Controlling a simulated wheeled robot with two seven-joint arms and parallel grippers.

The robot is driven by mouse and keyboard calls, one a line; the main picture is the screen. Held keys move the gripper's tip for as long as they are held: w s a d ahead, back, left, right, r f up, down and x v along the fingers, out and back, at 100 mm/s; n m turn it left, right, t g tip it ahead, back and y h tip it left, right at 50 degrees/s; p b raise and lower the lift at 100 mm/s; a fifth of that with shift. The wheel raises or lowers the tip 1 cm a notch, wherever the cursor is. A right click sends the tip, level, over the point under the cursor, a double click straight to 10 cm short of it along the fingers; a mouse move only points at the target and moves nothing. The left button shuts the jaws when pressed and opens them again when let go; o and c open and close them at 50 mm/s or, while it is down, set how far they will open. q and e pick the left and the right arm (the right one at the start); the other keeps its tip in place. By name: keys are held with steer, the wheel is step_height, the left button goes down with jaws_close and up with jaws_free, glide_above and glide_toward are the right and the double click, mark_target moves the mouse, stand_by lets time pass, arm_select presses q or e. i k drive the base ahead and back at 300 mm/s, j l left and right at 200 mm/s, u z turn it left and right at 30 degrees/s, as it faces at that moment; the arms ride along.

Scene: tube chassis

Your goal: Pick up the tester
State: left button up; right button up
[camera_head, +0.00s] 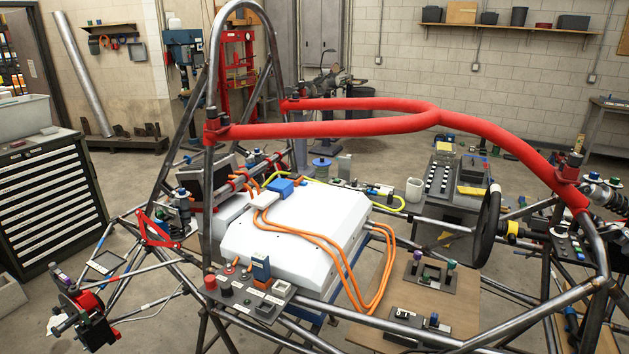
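A small blue upright device (261,267) stands on a grey panel at the front left corner of the white battery box. It looks like the tester, though it is too small to be sure. A grey block lies just right of it, and an orange piece is at its foot. The white box (290,240) has orange cables running over it. Neither of my grippers is in view.
The tube chassis (212,100) surrounds the box, with a red padded bar (330,128) crossing above. Black and red knobs (210,282) stand left of the device. A steering wheel (487,226) is at right. A wooden board (455,300) bears small parts. A drawer cabinet (45,205) stands at left.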

mark_target(261, 261)
steer(key=i+l+u, duration=0.15)
steer(key=i+u, duration=0.25)
steer(key=i+l+u, duration=0.25)
steer(key=i+u, duration=0.15)
